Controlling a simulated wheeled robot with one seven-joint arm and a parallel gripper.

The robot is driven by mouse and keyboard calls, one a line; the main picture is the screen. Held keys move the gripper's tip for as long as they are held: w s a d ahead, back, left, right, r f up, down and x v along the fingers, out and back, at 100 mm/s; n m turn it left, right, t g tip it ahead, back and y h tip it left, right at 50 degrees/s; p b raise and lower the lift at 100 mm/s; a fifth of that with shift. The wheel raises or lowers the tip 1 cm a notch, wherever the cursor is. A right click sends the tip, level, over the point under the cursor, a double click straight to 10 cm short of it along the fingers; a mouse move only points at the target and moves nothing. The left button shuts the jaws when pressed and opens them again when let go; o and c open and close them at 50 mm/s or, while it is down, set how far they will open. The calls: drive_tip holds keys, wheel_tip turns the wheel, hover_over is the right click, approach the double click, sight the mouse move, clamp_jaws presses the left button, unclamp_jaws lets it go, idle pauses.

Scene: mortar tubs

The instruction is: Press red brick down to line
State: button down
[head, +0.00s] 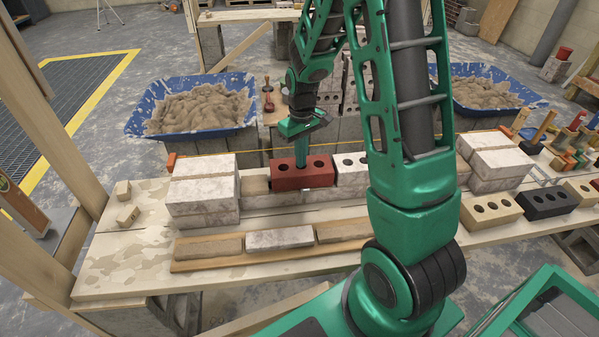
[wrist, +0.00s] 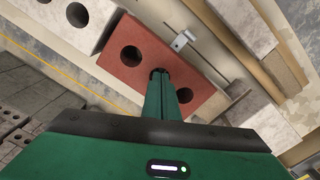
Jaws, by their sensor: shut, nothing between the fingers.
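The red brick (head: 318,174) has three round holes and lies in the wall course on the bench, between a mortar-coloured patch at left and a white holed brick (head: 351,166) at right. In the wrist view the red brick (wrist: 142,72) shows two holes clearly. A yellow string line (head: 262,151) runs behind the brick.
Stacked pale blocks stand at the left (head: 203,190) and right (head: 497,162) wall ends. Blue tubs of mortar stand behind, one at left (head: 146,130). A board with three bricks (head: 200,265) lies in front. My arm hides part of the wall.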

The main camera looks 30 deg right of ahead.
drive_tip(key=shift+s+f, duration=0.25)
drive_tip(key=shift+s, duration=0.05)
idle(0.5)
drive_tip(key=shift+w+r, duration=0.15)
drive_tip(key=shift+r, duration=1.15)
drive_tip(key=shift+w+r, duration=0.1)
drive_tip(key=shift+r, duration=1.2)
drive_tip(key=s+d+r+m, duration=0.1)
drive_tip(key=s+r, duration=0.3)
drive_tip(key=s, duration=0.6)
drive_tip(key=s+d+r+m, duration=0.1)
drive_tip(key=s+r+m, duration=0.2)
drive_tip(key=s, duration=0.6)
drive_tip(key=s+d+r+m, duration=0.1)
drive_tip(key=s+r+m, duration=0.2)
drive_tip(key=s, duration=0.7)
drive_tip(key=shift+s+r+m, duration=0.35)
drive_tip(key=shift+r+m, duration=0.05)
drive_tip(key=shift+r, duration=0.4)
